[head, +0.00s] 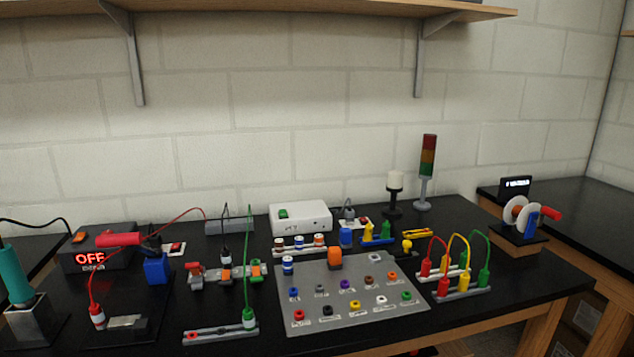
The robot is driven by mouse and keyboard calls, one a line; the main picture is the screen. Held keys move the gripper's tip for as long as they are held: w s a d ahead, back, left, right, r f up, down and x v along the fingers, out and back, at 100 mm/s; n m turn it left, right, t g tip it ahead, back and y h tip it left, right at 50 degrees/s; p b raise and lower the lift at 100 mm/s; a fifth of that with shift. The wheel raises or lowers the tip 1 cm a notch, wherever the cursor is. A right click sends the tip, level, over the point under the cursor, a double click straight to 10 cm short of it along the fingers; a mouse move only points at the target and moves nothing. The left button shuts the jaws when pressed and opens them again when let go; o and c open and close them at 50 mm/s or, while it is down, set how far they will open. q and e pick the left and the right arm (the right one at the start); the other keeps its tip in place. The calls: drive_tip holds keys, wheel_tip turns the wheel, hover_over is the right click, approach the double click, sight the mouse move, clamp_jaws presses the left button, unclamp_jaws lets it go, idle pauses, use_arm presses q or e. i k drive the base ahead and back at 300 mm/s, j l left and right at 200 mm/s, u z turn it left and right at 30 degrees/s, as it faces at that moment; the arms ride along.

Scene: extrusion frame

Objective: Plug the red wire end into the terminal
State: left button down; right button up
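The red wire (160,229) runs from the grey block at the back, leftward and down to a red-and-white plug end (97,316). That plug stands upright at the front left, beside a small grey block; I cannot tell what it rests on. A low grey terminal strip (215,338) lies at the front edge, with a red-marked spot (192,336) at its left end. A green plug (248,318) with a green wire stands at its right end. A grey panel (385,322) carries several coloured terminals, including a red one (299,316). Neither gripper is in view.
A red-handled tool (118,239) and a blue block (157,269) are near the red wire. A rail of clamps (228,274) stands behind the strip. Red, yellow and green looped leads (458,250) are at right. A teal-handled item (15,275) stands far left.

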sight(97, 314)
drive_tip(key=u, duration=1.25)
drive_tip(key=i+l+z, duration=0.15)
drive_tip(key=l, duration=0.15)
drive_tip(key=l+z, duration=0.15)
drive_tip(key=l, duration=0.15)
drive_tip(key=i, duration=0.05)
